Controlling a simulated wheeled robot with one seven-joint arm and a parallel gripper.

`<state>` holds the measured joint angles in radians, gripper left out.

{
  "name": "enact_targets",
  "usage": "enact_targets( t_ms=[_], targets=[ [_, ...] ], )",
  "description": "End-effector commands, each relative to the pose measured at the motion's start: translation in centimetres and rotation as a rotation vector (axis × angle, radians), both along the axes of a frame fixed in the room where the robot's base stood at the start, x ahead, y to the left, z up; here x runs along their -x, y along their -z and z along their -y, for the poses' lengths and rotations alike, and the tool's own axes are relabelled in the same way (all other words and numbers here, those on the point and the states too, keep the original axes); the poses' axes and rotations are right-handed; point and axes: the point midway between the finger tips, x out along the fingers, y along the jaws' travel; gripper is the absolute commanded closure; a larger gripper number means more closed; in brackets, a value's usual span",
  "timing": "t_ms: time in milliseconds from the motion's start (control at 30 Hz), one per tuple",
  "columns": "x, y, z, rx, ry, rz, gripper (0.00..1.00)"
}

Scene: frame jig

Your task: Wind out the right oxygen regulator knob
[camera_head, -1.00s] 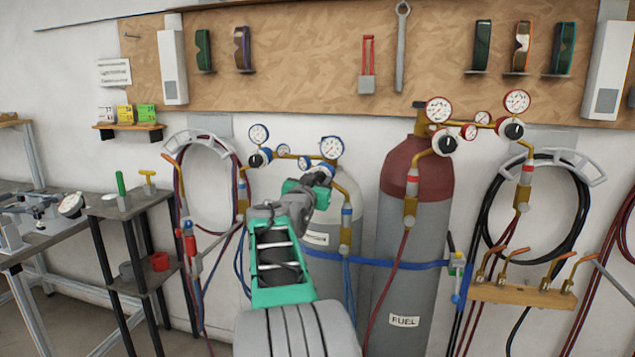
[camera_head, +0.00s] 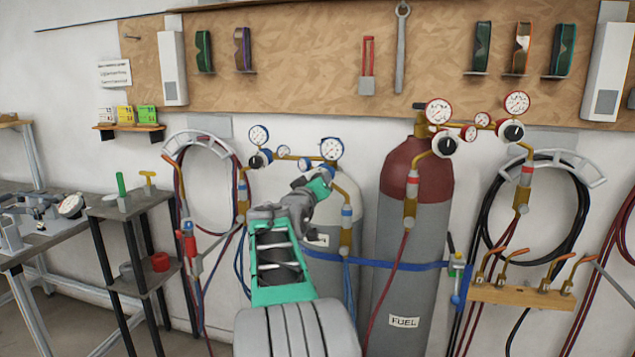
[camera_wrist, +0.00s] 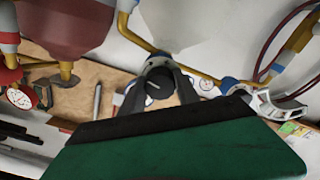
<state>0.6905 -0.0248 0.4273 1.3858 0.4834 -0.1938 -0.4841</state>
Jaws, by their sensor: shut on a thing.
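The grey oxygen cylinder (camera_head: 290,190) stands behind my arm, with blue-rimmed gauges on its brass regulator. The right oxygen regulator knob (camera_wrist: 154,88) is dark with a pale line on its face. In the wrist view it sits between the two fingers of my gripper (camera_wrist: 154,92), which is shut on it. In the head view my gripper (camera_head: 325,174) is just below the right blue-rimmed gauge (camera_head: 331,148) and mostly covers the knob. The left oxygen knob (camera_head: 257,161) is free, below the left blue-rimmed gauge (camera_head: 258,135).
A red-topped fuel cylinder (camera_head: 408,220) with red-rimmed gauges stands close on the right. A blue strap (camera_head: 400,264) crosses the cylinders. Hoses hang on both sides. A small shelf stand (camera_head: 130,205) and a workbench (camera_head: 35,240) are at the left.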

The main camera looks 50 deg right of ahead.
Motion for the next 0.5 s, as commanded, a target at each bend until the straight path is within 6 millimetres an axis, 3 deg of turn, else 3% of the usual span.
enact_targets(
  t_ms=[500],
  targets=[
    [0.01, -0.11, 0.01, 0.192, 0.001, -0.451, 1.00]
  ],
)
